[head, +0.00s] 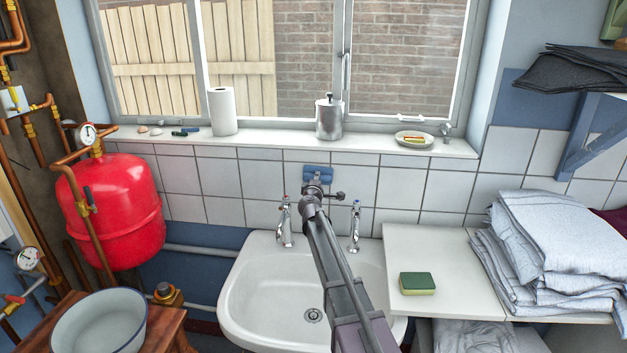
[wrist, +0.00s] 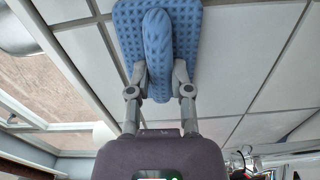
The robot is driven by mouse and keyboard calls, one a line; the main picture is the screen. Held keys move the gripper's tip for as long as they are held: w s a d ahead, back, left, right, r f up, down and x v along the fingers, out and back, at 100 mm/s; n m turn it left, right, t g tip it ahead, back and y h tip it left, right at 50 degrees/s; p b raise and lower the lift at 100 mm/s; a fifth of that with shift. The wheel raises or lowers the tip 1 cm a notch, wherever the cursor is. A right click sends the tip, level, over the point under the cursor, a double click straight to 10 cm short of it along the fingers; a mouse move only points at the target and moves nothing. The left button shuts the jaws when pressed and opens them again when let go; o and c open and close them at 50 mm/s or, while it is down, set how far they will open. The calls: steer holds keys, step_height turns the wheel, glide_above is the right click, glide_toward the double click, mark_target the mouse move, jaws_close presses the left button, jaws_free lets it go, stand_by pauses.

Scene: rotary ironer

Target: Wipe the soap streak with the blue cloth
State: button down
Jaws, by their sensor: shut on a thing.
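The blue cloth (head: 317,171) is at the white tiled wall (head: 260,183) above the sink. In the wrist view the dimpled blue cloth (wrist: 188,32) spreads flat along the tiles, with a bunched fold in its middle. My gripper (head: 314,188) is shut on this fold; in the wrist view the gripper (wrist: 161,84) has a finger on each side of it. The cloth looks pressed to the tiles, but I cannot tell contact for sure. I see no soap streak on the bare tiles; any part behind the cloth or my arm is hidden.
The sink (head: 260,290) with two taps (head: 284,222) lies below. On the sill stand a paper roll (head: 223,111), a metal dispenser (head: 329,118) and a soap dish (head: 414,140). A sponge (head: 417,284) and folded linen (head: 555,245) are on the right counter.

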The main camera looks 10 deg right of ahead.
mark_target(327, 179)
steer(key=shift+d, duration=0.2)
stand_by(0.3)
steer(key=shift+s+d, duration=0.25)
steer(key=shift+d, duration=0.6)
steer(key=shift+s+d, duration=0.25)
steer(key=shift+d, duration=0.6)
steer(key=shift+d, duration=0.1)
steer(key=shift+s+d, duration=0.35)
steer(key=shift+d, duration=0.5)
steer(key=shift+s+d, duration=0.3)
steer(key=shift+d, duration=0.55)
steer(key=shift+w+a, duration=0.1)
steer(key=shift+w, duration=0.1)
steer(key=shift+w+a, duration=0.25)
steer(key=shift+a, duration=0.65)
steer(key=shift+w+a, duration=0.25)
steer(key=shift+a, duration=0.6)
